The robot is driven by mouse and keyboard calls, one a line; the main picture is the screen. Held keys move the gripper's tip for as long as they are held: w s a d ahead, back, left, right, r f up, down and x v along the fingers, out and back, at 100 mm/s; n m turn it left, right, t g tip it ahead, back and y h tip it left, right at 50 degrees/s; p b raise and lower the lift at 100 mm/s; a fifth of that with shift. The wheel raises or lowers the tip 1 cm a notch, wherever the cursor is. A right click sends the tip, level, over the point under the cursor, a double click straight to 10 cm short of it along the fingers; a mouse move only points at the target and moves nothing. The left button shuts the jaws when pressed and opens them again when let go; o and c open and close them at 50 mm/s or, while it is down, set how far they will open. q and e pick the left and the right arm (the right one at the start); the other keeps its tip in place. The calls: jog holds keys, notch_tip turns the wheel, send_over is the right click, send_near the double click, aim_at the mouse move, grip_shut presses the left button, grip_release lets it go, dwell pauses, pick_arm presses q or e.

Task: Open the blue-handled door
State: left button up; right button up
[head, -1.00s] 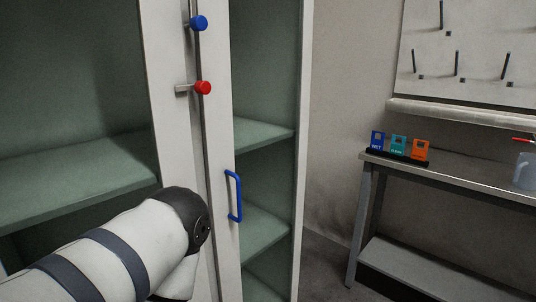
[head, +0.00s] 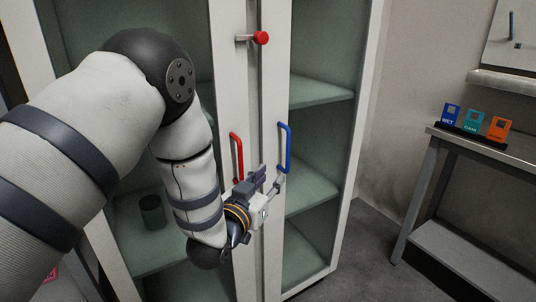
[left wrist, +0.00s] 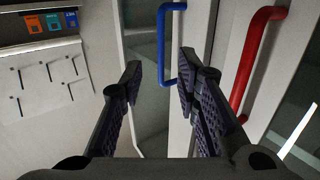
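The blue handle (head: 288,148) is an upright bar on the right-hand glass door (head: 315,150) of the cabinet, which stands closed. My left gripper (head: 270,181) is near the lower end of the blue handle. In the left wrist view my left gripper (left wrist: 160,68) is open, with nothing held. There the blue handle (left wrist: 162,45) shows beyond and between the two fingertips; I see no clear contact. My right gripper is not in view.
A red handle (head: 237,157) on the neighbouring door is close to my left gripper. A red knob latch (head: 261,38) sits above. A bench (head: 480,147) with coloured cards (head: 473,121) stands at right. Floor before the right door looks clear.

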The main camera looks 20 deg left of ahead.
aim_at(287, 153)
pick_arm(q)
jog(key=w, duration=0.4)
jog(key=w+b, duration=0.1)
jog(key=w, duration=0.3)
jog(key=w+b, duration=0.1)
jog(key=w, duration=0.2)
jog(key=shift+w+d+r, duration=0.35)
jog(key=shift+w, duration=0.05)
jog(key=shift+w+r, duration=0.15)
jog(key=shift+w, duration=0.3)
grip_shut()
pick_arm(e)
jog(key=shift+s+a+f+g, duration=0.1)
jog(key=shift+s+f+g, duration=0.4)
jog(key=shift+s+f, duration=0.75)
